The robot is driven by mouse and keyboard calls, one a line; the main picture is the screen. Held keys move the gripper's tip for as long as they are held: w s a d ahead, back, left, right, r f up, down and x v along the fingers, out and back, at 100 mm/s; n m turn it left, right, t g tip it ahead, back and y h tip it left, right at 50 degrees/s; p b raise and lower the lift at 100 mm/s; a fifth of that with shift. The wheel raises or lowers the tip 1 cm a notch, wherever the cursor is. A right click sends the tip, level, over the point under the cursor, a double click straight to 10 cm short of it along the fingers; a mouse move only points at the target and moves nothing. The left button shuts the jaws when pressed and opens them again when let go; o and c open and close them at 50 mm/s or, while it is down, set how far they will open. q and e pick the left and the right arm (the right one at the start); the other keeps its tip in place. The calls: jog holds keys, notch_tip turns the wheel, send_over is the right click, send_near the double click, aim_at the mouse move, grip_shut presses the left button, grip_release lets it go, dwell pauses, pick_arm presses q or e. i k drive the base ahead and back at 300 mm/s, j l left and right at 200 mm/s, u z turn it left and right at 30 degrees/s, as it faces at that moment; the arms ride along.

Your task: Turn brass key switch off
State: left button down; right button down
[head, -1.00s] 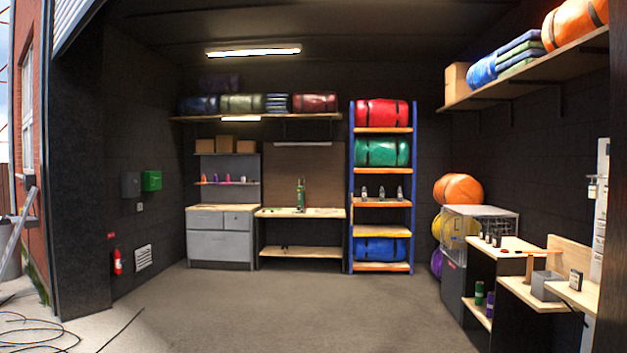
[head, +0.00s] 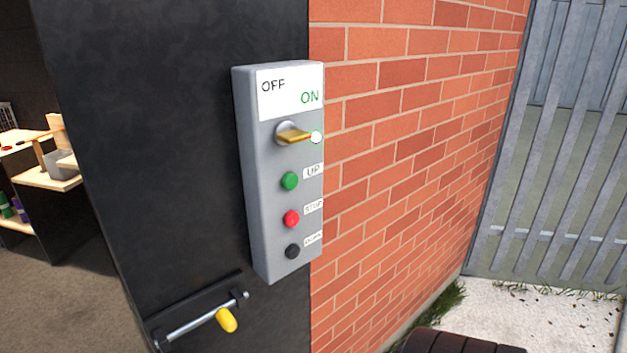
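A grey control box (head: 265,190) is mounted on the dark door post in the head view. Its white label reads OFF at the left and ON in green at the right. The brass key switch (head: 295,137) sits below the label, its key lying roughly level and pointing right, beside a small pale round light (head: 316,137). Below it are a green UP button (head: 290,181), a red STOP button (head: 291,218) and a black DOWN button (head: 292,251). Neither gripper is in view.
A brick wall (head: 410,140) runs back to the right of the box, to a grey slatted fence (head: 555,130). A metal bar with a yellow knob (head: 227,320) juts from the post below. The storage room with a wooden bench (head: 45,178) lies to the left.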

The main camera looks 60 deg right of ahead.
aim_at(285, 132)
jog(key=z, duration=1.6)
